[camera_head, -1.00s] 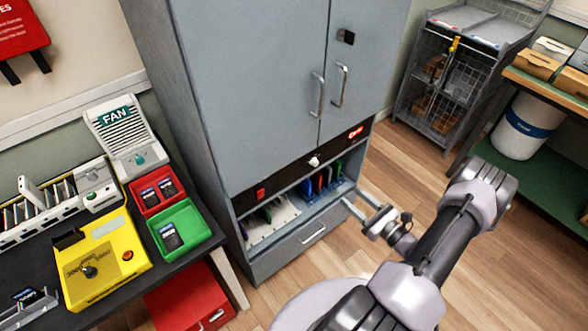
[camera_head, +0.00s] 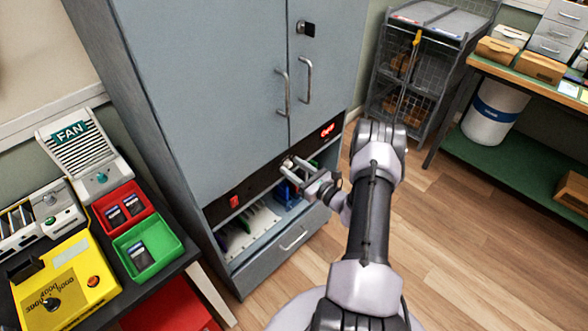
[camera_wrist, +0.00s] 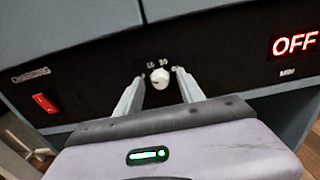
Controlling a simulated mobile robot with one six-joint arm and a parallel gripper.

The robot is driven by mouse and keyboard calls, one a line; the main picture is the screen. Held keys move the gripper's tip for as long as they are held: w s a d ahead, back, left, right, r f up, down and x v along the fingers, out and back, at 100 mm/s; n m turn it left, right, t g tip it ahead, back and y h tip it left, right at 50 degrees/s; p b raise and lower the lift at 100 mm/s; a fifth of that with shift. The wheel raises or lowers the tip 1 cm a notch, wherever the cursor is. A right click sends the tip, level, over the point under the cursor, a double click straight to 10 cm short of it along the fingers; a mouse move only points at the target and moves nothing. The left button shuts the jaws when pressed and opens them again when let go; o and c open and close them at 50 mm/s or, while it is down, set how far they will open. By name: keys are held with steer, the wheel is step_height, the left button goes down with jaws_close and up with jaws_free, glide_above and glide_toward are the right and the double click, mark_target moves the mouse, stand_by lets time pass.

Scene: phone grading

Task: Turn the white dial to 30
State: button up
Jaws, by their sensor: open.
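The white dial (camera_wrist: 160,78) sits on the black panel of the grey cabinet, in the middle of the wrist view, with small white marks above it. The marks seem to read 15, 30 and a third that I cannot make out clearly. My gripper (camera_wrist: 160,92) is open, with one finger to each side of the dial in the picture. I cannot tell whether the fingers touch it. In the head view my gripper (camera_head: 288,172) is at the cabinet's black panel and largely hides the dial.
On the panel are a red switch (camera_wrist: 45,103) at left and a red display (camera_wrist: 295,43) reading OFF at right. Cabinet doors (camera_head: 220,80) with handles are above; an open slotted bay (camera_head: 250,228) is below. A table with red and green trays (camera_head: 148,246) stands at left.

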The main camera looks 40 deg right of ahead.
steer(key=shift+c, duration=0.3)
jaws_close()
steer(key=m, duration=0.4)
steer(key=shift+m, duration=0.4)
steer(key=m, duration=0.4)
steer(key=shift+d, duration=0.1)
steer(key=m, duration=0.5)
steer(key=shift+f, duration=0.15)
steer(key=shift+m, duration=1.8)
